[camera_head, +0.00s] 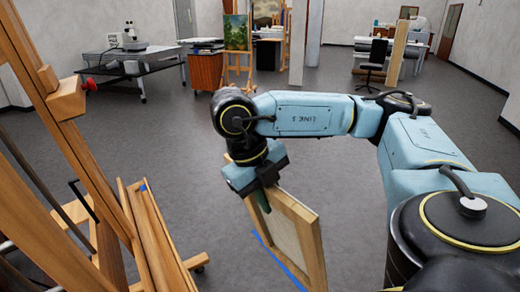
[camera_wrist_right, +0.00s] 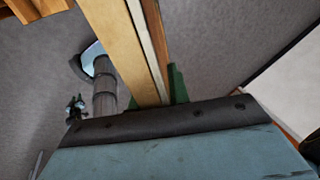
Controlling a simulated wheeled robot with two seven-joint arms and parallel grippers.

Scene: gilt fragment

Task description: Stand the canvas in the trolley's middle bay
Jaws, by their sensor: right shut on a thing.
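My left gripper is out of view. I cannot make out the trolley or its middle bay for certain.
A large wooden easel (camera_head: 88,150) with a red knob stands close on the left; its ledge (camera_head: 152,235) bears a blue mark. Open grey floor (camera_head: 180,155) lies between it and the canvas. A dark table (camera_head: 135,65), an orange-brown cabinet (camera_head: 206,70) and a chair (camera_head: 376,62) stand farther back.

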